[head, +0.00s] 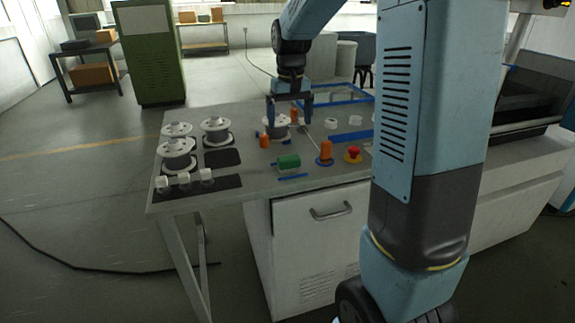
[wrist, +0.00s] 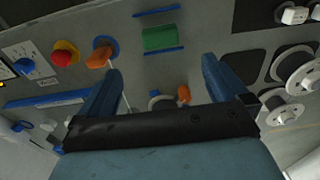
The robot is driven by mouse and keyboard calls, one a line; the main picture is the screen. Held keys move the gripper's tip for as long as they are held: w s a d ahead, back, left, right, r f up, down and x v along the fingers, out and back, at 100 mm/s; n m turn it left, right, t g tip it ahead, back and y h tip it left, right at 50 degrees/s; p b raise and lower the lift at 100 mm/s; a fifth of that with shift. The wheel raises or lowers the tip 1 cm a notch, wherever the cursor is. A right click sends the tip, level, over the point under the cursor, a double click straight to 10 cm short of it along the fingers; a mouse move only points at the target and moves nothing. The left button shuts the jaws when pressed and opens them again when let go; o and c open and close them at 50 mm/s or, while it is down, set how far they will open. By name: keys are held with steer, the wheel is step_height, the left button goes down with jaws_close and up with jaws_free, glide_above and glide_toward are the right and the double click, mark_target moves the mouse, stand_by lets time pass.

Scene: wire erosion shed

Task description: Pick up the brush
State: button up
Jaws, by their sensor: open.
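No item is plainly a brush at this size. An orange-handled piece (head: 326,149) with a thin pale rod stands at a blue round mark on the bench; it also shows in the wrist view (wrist: 99,58). A green cylinder-like piece (head: 288,161) lies left of it, between blue strips, and shows in the wrist view (wrist: 163,38). My gripper (head: 289,118) is open, fingers pointing down, above the bench near a white spool (head: 276,131) with small orange parts (head: 264,141) beside it. In the wrist view, nothing shows held between my fingers (wrist: 162,70).
The bench (head: 240,178) carries several white spools (head: 177,154) on dark pads at left. A red button (head: 353,152) on a yellow base stands right of the orange handle. A blue frame (head: 345,97) lies at the back. My arm hides the bench's right part.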

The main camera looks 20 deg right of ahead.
mark_target(289, 158)
steer(key=f, duration=0.3)
steer(key=w+f, duration=0.1)
steer(key=f, duration=0.5)
steer(key=shift+w+f, duration=0.2)
steer(key=shift+f, duration=0.2)
steer(key=shift+s+f, duration=0.2)
steer(key=shift+f, duration=1.15)
steer(key=shift+s+f, duration=0.15)
steer(key=shift+f, duration=1.15)
steer(key=shift+c, duration=0.2)
steer(key=c, duration=0.9)
steer(key=shift+c, duration=0.2)
